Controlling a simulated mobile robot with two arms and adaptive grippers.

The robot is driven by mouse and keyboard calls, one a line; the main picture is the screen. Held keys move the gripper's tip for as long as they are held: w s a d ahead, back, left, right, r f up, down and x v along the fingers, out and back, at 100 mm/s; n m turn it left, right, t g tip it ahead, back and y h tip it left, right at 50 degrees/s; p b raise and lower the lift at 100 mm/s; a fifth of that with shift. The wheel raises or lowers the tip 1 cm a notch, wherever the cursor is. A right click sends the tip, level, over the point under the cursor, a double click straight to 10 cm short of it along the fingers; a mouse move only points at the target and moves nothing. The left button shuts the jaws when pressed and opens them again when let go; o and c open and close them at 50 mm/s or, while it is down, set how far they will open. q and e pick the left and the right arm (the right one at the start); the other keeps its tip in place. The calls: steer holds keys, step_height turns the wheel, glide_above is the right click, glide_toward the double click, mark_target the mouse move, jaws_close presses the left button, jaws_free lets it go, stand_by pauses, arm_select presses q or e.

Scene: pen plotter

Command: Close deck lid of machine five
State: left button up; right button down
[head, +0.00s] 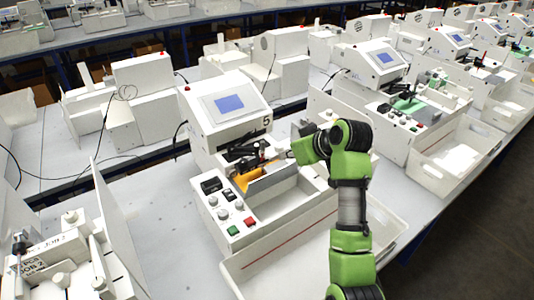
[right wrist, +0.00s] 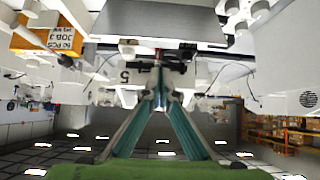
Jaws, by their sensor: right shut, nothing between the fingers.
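Machine five (head: 228,108) is white, with a blue screen and a "5" on its front, in the middle of the head view. What looks like its deck lid, a grey panel (head: 272,183), stands tilted up over the deck. A grey panel (right wrist: 165,18) also fills the top of the right wrist view. My right gripper (head: 289,156) is at the machine's front, just behind and above the panel. In the right wrist view its fingers (right wrist: 160,92) meet at the tips and hold nothing. Contact with the panel cannot be told. My left gripper is out of view.
An orange block (head: 243,177) with a job label sits by the panel; it also shows in the right wrist view (right wrist: 45,36). Buttons and knobs (head: 225,206) line the deck's left side. A white tray (head: 290,262) lies in front. Neighbouring machines stand close on both sides.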

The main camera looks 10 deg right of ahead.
mark_target(274, 164)
steer(key=p+x, duration=0.3)
steer(key=x, duration=0.5)
steer(key=shift+w+f, duration=0.1)
steer(key=shift+f, duration=0.15)
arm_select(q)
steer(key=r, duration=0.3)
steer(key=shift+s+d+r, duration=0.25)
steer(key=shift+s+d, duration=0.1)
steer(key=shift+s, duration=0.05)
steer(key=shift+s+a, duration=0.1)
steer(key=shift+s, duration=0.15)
arm_select(e)
steer(key=shift+f, duration=0.1)
